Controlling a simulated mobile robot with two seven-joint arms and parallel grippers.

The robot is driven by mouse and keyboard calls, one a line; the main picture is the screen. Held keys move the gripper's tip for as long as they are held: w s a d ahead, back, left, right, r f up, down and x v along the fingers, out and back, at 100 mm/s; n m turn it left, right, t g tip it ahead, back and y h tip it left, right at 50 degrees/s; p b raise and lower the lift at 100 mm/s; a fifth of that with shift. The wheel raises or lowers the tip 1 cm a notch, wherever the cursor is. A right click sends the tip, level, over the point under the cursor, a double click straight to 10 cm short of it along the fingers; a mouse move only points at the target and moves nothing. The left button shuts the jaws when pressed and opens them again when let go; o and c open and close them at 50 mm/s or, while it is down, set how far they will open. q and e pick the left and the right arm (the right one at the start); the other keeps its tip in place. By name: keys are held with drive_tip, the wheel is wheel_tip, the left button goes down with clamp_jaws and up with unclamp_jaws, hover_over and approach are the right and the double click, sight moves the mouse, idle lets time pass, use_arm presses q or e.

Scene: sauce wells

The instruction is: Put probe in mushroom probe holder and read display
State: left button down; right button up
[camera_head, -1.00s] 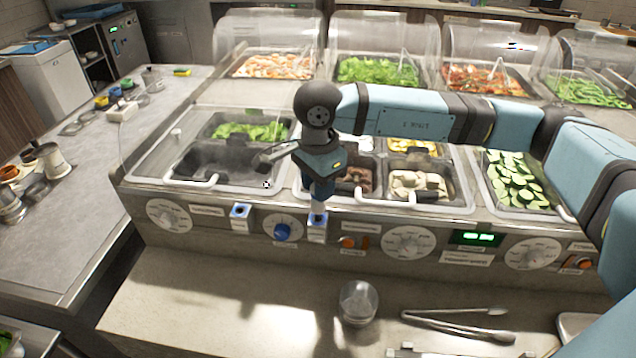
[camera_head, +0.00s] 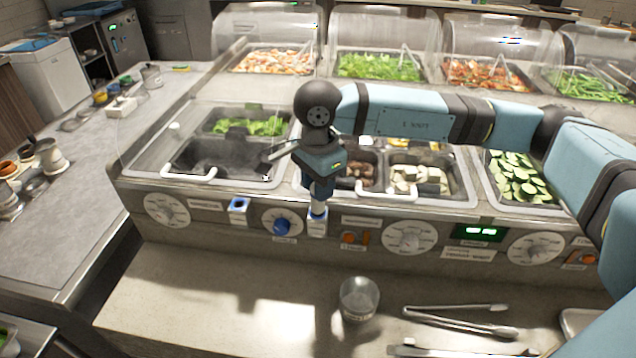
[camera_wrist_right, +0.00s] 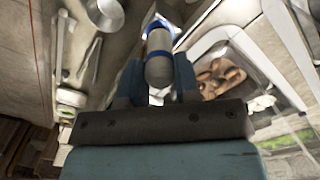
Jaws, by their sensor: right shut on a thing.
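My right gripper (camera_head: 318,198) points down at the front edge of the warming counter. It is shut on the probe, a pale grey cylinder with a blue ring, seen between the fingers in the right wrist view (camera_wrist_right: 159,58). Directly below is a white holder block (camera_head: 317,226) on the counter front. The probe's lower end is at the block's top; I cannot tell how deep it sits. Mushroom pieces (camera_head: 361,174) lie in a well just behind the gripper, and also show in the right wrist view (camera_wrist_right: 216,76). A green-lit display (camera_head: 478,233) is on the panel at right. My left gripper is not in view.
Another blue-topped holder (camera_head: 238,207) and a blue knob (camera_head: 281,226) are left of the gripper. A clear glass (camera_head: 359,299) and metal tongs (camera_head: 455,318) are on the front ledge. Curved clear guards (camera_head: 378,35) stand over the rear food trays.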

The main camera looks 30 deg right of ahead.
drive_tip(key=o, duration=1)
drive_tip(key=shift+r, duration=0.35)
wheel_tip(320, 180, up, 13)
drive_tip(key=shift+r+b, duration=0.1)
drive_tip(key=shift+b, duration=0.45)
idle(0.6)
